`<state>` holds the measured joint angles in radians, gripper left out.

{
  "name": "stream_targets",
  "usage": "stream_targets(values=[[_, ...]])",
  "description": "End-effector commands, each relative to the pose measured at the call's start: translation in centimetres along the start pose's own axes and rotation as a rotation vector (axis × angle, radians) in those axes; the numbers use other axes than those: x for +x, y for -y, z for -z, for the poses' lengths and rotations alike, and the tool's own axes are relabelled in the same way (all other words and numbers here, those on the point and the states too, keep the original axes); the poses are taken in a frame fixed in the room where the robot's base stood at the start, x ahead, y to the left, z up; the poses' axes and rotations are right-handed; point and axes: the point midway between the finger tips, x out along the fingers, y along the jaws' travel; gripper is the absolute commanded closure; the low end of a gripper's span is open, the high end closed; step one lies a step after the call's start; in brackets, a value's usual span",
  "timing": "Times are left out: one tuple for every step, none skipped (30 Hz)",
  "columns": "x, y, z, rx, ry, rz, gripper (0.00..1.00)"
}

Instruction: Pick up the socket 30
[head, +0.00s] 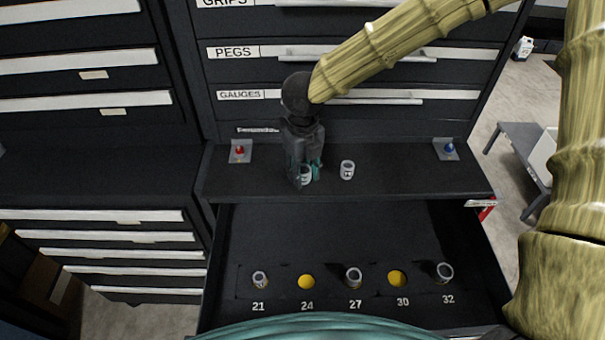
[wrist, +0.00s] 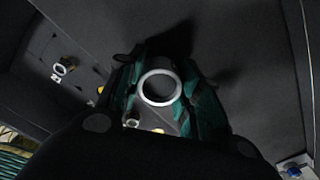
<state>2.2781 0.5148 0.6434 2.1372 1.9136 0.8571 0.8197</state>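Two loose metal sockets with pale bands are at the ledge above the open drawer. One socket (head: 305,175) is between the fingers of my gripper (head: 308,172); the other socket (head: 347,169) stands just to the right, apart from it. Their numbers are too small to read, so I cannot tell which is socket 30. In the wrist view, the open ring of the gripped socket (wrist: 160,87) faces the camera, and the teal fingers of my gripper (wrist: 162,95) appear close against both its sides. I cannot tell whether it is clear of the ledge. The 30 place (head: 397,279) shows bare yellow.
The open drawer (head: 290,235) holds socket 21 (head: 260,279), socket 27 (head: 353,277) and socket 32 (head: 444,272). The 24 place (head: 306,282) is also bare yellow. A red-button bracket (head: 239,151) and a blue-button bracket (head: 448,150) stand at the ledge ends.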

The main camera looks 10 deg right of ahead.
Motion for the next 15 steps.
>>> stream_targets(values=[[0.0,0.0,0.0,0.0,0.0,0.0,0.92],[0.0,0.0,0.0,0.0,0.0,0.0,0.93],[-0.1,0.0,0.0,0.0,0.001,0.0,0.93],[-0.1,0.0,0.0,0.0,0.001,0.0,0.93],[-0.1,0.0,0.0,0.0,0.001,0.0,0.93],[-0.1,0.0,0.0,0.0,0.001,0.0,0.93],[-0.1,0.0,0.0,0.0,0.001,0.0,0.93],[-0.1,0.0,0.0,0.0,0.001,0.0,0.93],[-0.1,0.0,0.0,0.0,0.001,0.0,0.94],[-0.1,0.0,0.0,0.0,0.001,0.0,0.94],[-0.2,0.0,0.0,0.0,0.001,0.0,0.94],[-0.4,0.0,-0.1,0.0,0.002,0.0,0.94],[-0.6,0.0,-0.1,0.0,0.002,0.0,0.94],[-0.8,0.0,-0.1,0.001,0.003,-0.001,0.94],[-1.1,0.0,-0.1,0.001,0.004,-0.001,0.94]])
